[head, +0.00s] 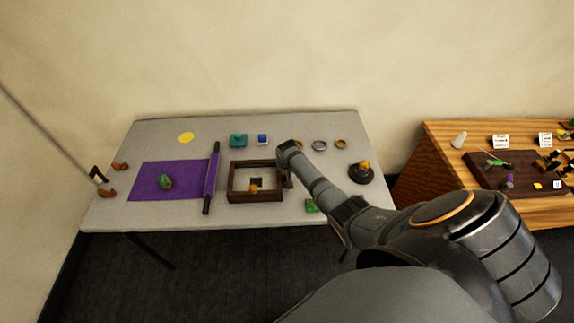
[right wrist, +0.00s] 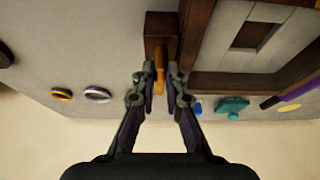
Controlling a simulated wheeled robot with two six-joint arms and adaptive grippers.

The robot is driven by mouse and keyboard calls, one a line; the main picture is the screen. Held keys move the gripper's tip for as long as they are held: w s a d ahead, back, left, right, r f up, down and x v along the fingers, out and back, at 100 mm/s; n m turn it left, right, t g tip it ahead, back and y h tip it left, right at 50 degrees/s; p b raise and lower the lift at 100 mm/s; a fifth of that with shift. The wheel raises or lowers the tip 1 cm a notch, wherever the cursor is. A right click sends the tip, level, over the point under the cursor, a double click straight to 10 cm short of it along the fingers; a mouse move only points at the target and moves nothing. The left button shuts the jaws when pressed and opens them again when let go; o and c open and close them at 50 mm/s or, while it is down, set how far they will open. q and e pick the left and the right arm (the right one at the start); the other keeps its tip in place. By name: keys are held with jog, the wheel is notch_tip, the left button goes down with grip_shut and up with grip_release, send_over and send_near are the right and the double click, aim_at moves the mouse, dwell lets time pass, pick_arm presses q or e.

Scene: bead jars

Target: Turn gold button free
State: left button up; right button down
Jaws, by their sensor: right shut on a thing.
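A gold button (right wrist: 159,52) shows in the right wrist view, set against a dark wooden block (right wrist: 160,24) beside a dark wooden frame (right wrist: 222,82). My right gripper (right wrist: 160,75) is shut on the gold button, with a finger on each side of it. In the head view the frame (head: 233,182) lies on the grey table, and my right gripper (head: 288,180) hangs down at its right side. There the arm and gripper hide the gold button. A small orange piece (head: 253,188) shows at the frame's front part. My left gripper is not in view.
Behind the frame are a teal block (head: 238,140), a blue block (head: 263,140) and rings (head: 319,145). A dark stand with an orange top (head: 361,174) is at right. A purple mat (head: 145,182) lies left. A wooden table (head: 440,160) stands farther right.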

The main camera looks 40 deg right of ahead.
dwell(0.5)
jog(key=c, duration=1.4)
grip_release()
jog(key=v, duration=1.2)
jog(key=shift+w, duration=0.1)
